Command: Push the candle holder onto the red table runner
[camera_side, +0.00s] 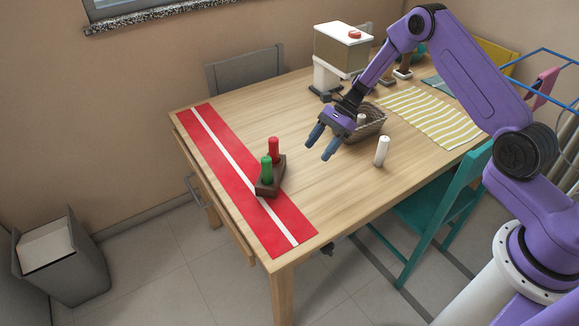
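The candle holder (270,187) is a dark brown block bearing a green candle (266,170) and a red candle (274,150). It stands upright across the right edge of the red table runner (222,150), its near-left part over the runner and its far-right part over bare wood. The runner is red with a white stripe along its middle. My gripper (320,148) is to the right of the holder, apart from it. Its two blue fingers are spread and I see nothing between them.
A wicker basket (374,127) sits just behind my gripper. A white candle (382,151) stands to its right. A striped cloth (432,115) and a coffee-machine-like appliance (341,48) are farther back. Bare tabletop (325,190) lies right of the holder.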

